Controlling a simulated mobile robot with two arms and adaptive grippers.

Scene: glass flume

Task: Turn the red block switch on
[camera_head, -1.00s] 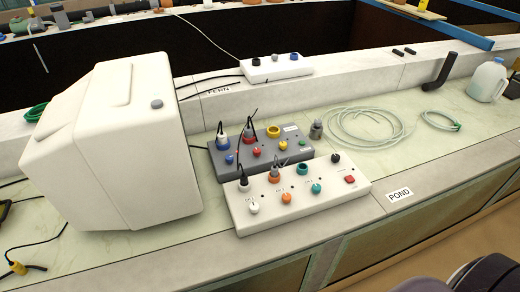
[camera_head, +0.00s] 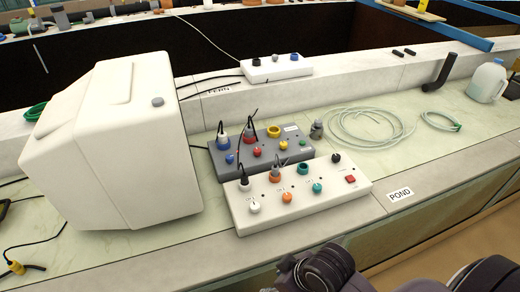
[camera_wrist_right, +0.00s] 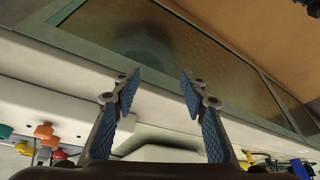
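A small red block switch (camera_head: 351,179) sits on top of the white control box (camera_head: 325,197), near its right end. I cannot tell its on or off state. The white box lies at the front edge of the bench and carries knobs and sockets in white, orange and teal. In the right wrist view my right gripper (camera_wrist_right: 157,88) is open with nothing between its blue-padded fingers. It faces the glass side below the bench edge. In the head view part of my right arm (camera_head: 325,270) shows at the bottom, in front of the bench. My left gripper is not in view.
A grey control box (camera_head: 262,149) with coloured knobs stands behind the white one. A big white housing (camera_head: 110,150) stands to the left. Coiled clear tubing (camera_head: 365,125) and a jug (camera_head: 487,82) lie to the right. The ledge by the POND label (camera_head: 400,194) is clear.

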